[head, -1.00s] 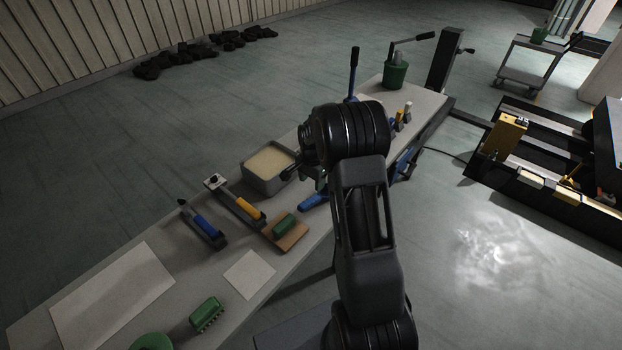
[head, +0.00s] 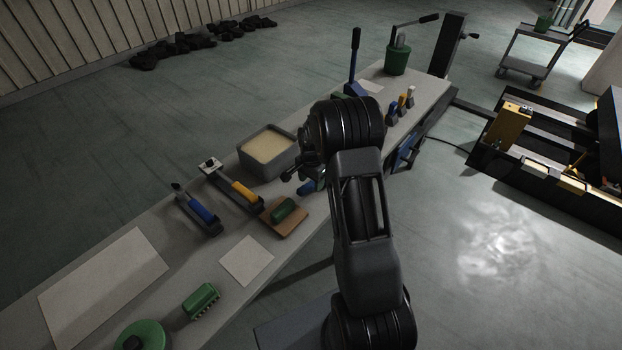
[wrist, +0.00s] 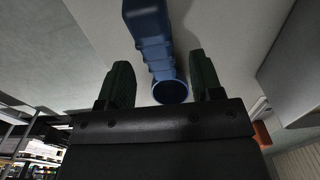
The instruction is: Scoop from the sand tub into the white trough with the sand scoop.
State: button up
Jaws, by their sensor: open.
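The sand tub (head: 243,158) is a grey open box of pale sand on the long table, left of my arm. A blue handle (head: 306,187) lies on the table just right of the tub, partly hidden by my arm. It also shows in the wrist view (wrist: 150,40), running between my fingers with its round end near the palm. It may be the sand scoop's handle; no scoop bowl is visible. My gripper (wrist: 163,75) is open around the handle, with no clear grip on it. In the head view, my arm mostly hides the gripper. I cannot make out the white trough.
Blue-handled (head: 199,209) and yellow-handled (head: 240,191) tools and a green block on a brown board (head: 288,222) lie left of my arm. A green bucket (head: 396,60) and a tall blue lever (head: 353,65) stand at the far end.

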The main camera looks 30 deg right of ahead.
aim_at(311, 183)
jog(key=shift+f+b, duration=1.15)
jog(key=shift+f, duration=1)
jog(key=c, duration=1.1)
jog(key=shift+r, duration=0.15)
jog(key=shift+r+p, duration=2.2)
jog(key=shift+r, duration=1.15)
